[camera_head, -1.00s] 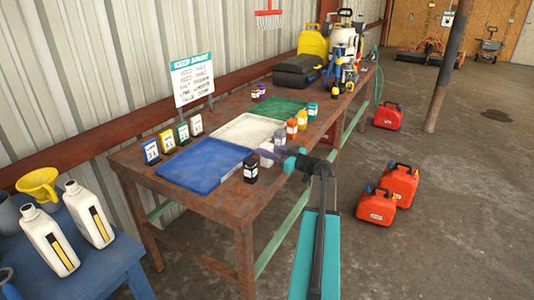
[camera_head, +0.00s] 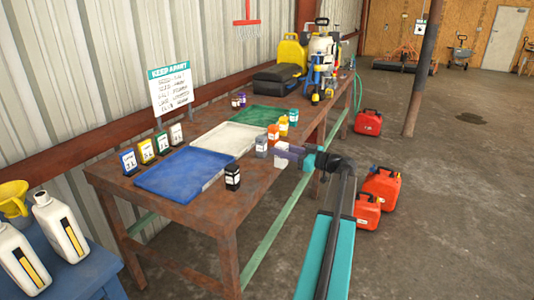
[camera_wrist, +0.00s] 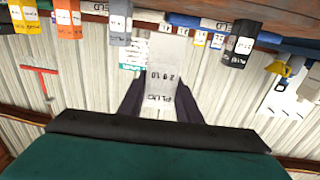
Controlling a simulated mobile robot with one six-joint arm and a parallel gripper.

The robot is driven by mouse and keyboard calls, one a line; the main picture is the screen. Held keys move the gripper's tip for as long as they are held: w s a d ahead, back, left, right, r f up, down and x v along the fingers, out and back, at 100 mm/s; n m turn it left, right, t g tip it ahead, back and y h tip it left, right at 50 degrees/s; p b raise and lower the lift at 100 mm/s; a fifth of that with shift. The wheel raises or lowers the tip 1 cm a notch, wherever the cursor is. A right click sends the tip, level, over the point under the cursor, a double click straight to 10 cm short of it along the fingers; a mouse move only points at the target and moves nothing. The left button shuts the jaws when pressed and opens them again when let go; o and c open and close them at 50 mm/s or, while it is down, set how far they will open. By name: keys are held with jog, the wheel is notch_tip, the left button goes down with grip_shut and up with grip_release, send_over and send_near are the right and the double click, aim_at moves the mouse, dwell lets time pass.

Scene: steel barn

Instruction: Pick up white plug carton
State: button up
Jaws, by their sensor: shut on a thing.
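The white plug carton (camera_head: 281,160) is at my gripper (camera_head: 288,152), near the table's front edge in the head view and partly hidden by the fingers. In the wrist view the carton (camera_wrist: 167,72) shows dark printing and sits between the two dark fingers of my gripper (camera_wrist: 163,98). The fingers are shut on its sides. I cannot tell clearly from the head view how far it is above the table.
A rusty table (camera_head: 205,212) carries a blue tray (camera_head: 170,184), a white tray (camera_head: 229,149) and a green tray (camera_head: 262,117). Red cans (camera_head: 381,186) stand on the floor.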

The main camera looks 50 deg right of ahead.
aim_at(287, 149)
jog(key=shift+s+d+r, duration=0.1)
jog(key=shift+s+d, duration=0.25)
jog(key=shift+s, duration=0.35)
jog(key=shift+s+d+r, duration=0.1)
jog(key=shift+s+d, duration=0.25)
jog(key=shift+s, duration=0.3)
jog(key=shift+s, duration=0.1)
